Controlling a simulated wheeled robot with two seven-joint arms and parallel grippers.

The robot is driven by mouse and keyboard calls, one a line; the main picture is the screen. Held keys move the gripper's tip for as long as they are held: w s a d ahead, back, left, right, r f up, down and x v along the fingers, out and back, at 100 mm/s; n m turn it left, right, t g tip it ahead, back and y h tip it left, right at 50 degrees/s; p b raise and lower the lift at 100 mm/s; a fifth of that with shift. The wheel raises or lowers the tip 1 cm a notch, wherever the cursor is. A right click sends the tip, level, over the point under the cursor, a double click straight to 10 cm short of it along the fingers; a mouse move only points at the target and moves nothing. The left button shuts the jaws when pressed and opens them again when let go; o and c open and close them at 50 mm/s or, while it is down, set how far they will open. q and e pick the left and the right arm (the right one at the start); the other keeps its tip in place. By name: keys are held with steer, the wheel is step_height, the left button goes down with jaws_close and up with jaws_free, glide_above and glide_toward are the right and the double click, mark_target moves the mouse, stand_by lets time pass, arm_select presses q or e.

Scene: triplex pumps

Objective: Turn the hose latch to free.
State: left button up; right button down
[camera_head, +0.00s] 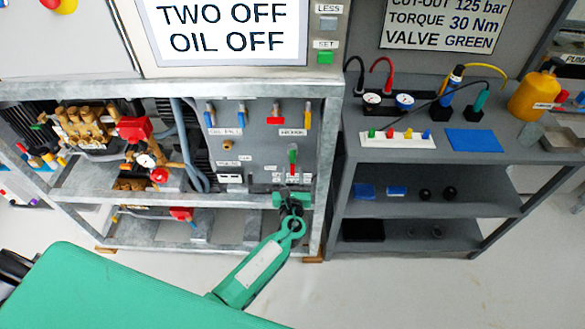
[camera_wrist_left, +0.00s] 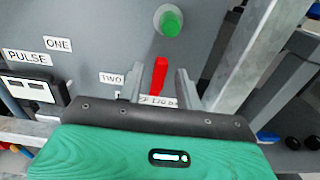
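My left gripper (camera_head: 292,187) is low at the front of the grey panel (camera_head: 250,140). In the left wrist view its two fingers (camera_wrist_left: 165,85) stand apart, and a red lever (camera_wrist_left: 159,75) shows between or just beyond them. A gap shows beside the lever; contact cannot be told. I cannot read which handle is the hose latch. The gripper body partly hides the label below the red lever. My right gripper is not in view.
A galvanised frame post (camera_head: 328,150) stands close right of the gripper. Pumps with brass parts (camera_head: 85,128) fill the left bay. A grey shelf unit (camera_head: 435,190) with gauges and bottles stands right. Floor in front is clear.

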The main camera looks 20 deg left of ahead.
arm_select(q)
steer(key=shift+x, duration=1)
steer(key=shift+w, duration=0.3)
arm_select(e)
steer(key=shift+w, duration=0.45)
arm_select(q)
steer(key=shift+c, duration=0.2)
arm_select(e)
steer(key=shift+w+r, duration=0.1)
